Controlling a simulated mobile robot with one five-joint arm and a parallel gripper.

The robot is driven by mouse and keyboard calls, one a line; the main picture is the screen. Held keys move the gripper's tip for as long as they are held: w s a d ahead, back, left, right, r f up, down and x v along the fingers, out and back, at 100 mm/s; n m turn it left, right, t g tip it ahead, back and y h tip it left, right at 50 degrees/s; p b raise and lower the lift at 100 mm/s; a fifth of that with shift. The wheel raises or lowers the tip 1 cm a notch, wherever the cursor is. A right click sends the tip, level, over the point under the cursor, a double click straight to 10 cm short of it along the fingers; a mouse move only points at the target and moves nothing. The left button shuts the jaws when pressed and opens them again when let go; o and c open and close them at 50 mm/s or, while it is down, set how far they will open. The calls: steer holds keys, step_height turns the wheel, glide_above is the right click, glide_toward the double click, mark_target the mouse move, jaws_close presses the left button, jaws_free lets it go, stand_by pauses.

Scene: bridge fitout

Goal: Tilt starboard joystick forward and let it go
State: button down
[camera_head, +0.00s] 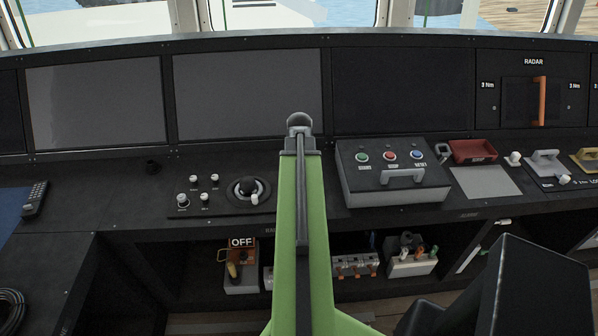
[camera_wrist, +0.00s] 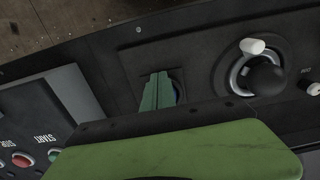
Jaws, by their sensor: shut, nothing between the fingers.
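In the wrist view my gripper (camera_wrist: 158,90) shows as two green fingers close together, shut and empty. They are over a square black plate (camera_wrist: 205,55) on the console, with a dark bluish round part (camera_wrist: 179,88) right beside them. I cannot tell whether they touch it. No joystick stick shows clearly there; the fingers and my green wrist cover part of the plate. To the right of it is a round control with a black ball and white knob (camera_wrist: 265,75); it also shows in the head view (camera_head: 248,190). In the head view my arm hides the gripper and plate.
A grey box with green, red and blue buttons and a handle (camera_head: 393,172) stands right of my arm. Small knobs (camera_head: 204,197) are left of the round control. Dark screens (camera_head: 248,95) line the back. A black seat (camera_head: 535,290) is at lower right.

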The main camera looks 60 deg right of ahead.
step_height(320, 180, up, 7)
steer(key=p, duration=0.7)
stand_by(0.5)
